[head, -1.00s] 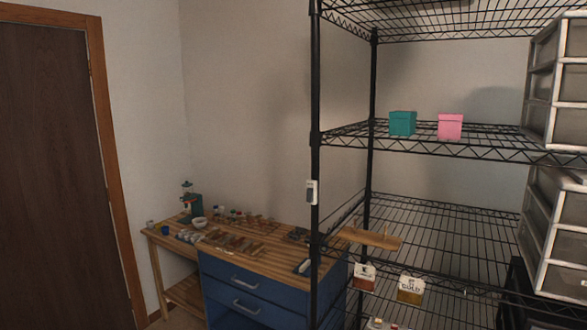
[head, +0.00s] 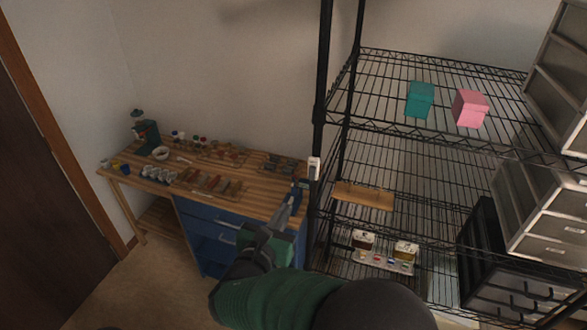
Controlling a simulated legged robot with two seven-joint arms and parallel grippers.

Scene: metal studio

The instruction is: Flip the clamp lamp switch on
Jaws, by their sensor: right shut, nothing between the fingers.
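A small white switch box (head: 314,168) is fixed to the black front post of the wire shelf, and it is the only switch-like thing in view. I cannot tell its lever position at this size. The lamp itself is not recognisable in view. My right gripper (head: 303,185) is shut and empty. Its dark fingertips point up, just below and slightly left of the switch box in the picture; whether they touch it I cannot tell. My left gripper is not in view.
The black wire shelf (head: 390,120) holds a teal box (head: 420,99), a pink box (head: 470,109) and a wooden board (head: 363,196). Drawer units (head: 545,215) stand at right. A wooden workbench (head: 255,205) with blue drawers and several small items lies left of the post.

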